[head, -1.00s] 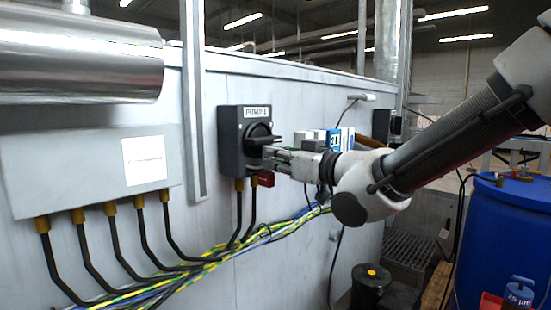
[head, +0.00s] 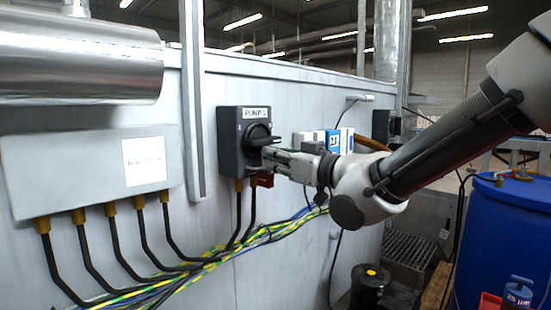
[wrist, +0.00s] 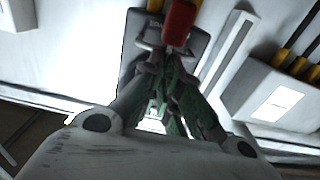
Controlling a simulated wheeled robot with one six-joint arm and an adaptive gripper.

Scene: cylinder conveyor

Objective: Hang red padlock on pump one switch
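The pump one switch (head: 246,142) is a dark grey box labelled "PUMP 1" with a black rotary handle (head: 261,135), mounted on the pale wall panel. The red padlock (head: 265,180) is at the box's lower right, just under my gripper (head: 268,158). The padlock's red body also shows at the top of the wrist view (wrist: 180,22). My gripper's fingers converge beside the padlock's grey shackle and appear shut on it. The fingertips are close to the switch face below the handle. Whether the shackle passes through the switch is hidden.
A grey junction box (head: 90,165) with several black cables is at the left. Coloured wires (head: 215,258) run below the switch. Small blue and white boxes (head: 332,141) are on the wall behind my gripper. A blue barrel (head: 505,235) stands at the right.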

